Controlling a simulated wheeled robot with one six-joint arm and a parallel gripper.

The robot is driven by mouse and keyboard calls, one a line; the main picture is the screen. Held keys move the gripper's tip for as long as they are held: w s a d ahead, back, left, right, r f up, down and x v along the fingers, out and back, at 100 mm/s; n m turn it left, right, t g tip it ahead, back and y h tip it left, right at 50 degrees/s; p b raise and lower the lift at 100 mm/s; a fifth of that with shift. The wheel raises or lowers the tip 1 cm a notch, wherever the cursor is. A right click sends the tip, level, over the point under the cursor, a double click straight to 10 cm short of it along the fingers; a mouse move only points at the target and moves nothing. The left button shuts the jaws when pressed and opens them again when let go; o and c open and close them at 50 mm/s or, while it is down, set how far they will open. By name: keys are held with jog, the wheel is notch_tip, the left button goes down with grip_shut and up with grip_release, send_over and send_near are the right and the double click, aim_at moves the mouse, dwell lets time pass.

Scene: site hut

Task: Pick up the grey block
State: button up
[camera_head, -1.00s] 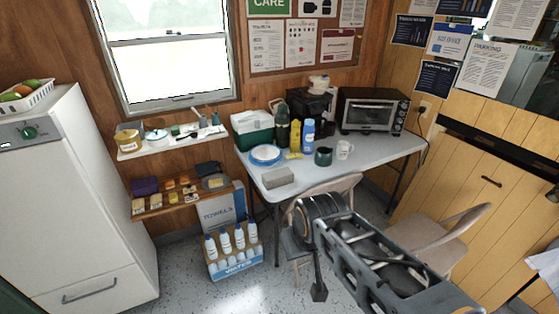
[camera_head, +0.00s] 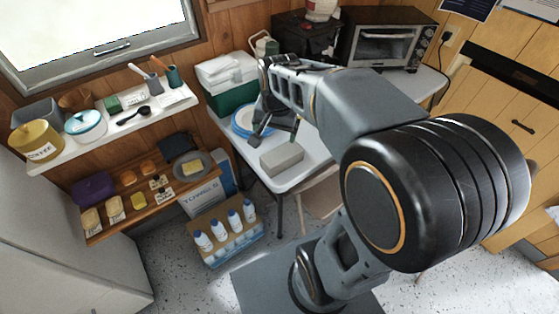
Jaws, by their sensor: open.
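The grey block (camera_head: 282,159) lies flat on the near left corner of the white table (camera_head: 297,178). My gripper (camera_head: 273,140) is open and points down just behind the block, over the table between it and the blue plates (camera_head: 243,121). Its fingers look empty. I cannot tell how high the fingertips are above the table. My arm crosses the view and hides most of the table's right part and the things on it.
A green and white cooler (camera_head: 228,82) and a toaster oven (camera_head: 382,42) stand at the back of the table. Left are a white shelf (camera_head: 108,126) and a wooden shelf (camera_head: 146,189) with small items. A bottle crate (camera_head: 232,244) stands on the floor.

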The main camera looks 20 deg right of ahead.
aim_at(282, 153)
jog(key=shift+o, duration=1)
jog(key=w+d+f+m+g+b, duration=0.1)
jog(key=w+d+f+m+b, duration=0.3)
jog(key=w+f+m, duration=0.3)
notch_tip(282, 153, down, 2)
jog(key=shift+w+d+f+m+g, duration=0.1)
jog(key=shift+w+d+m+g, duration=0.25)
jog(key=shift+d, duration=0.35)
notch_tip(282, 153, down, 7)
jog(key=shift+d+b, duration=0.15)
jog(key=shift+b, duration=0.25)
jog(key=shift+s+f+b, duration=0.1)
jog(key=shift+f+b, duration=0.2)
jog(key=shift+f, duration=3.05)
jog(key=c, duration=1.6)
jog(key=shift+r, duration=0.1)
jog(key=shift+c, duration=0.5)
jog(key=shift+r, duration=0.1)
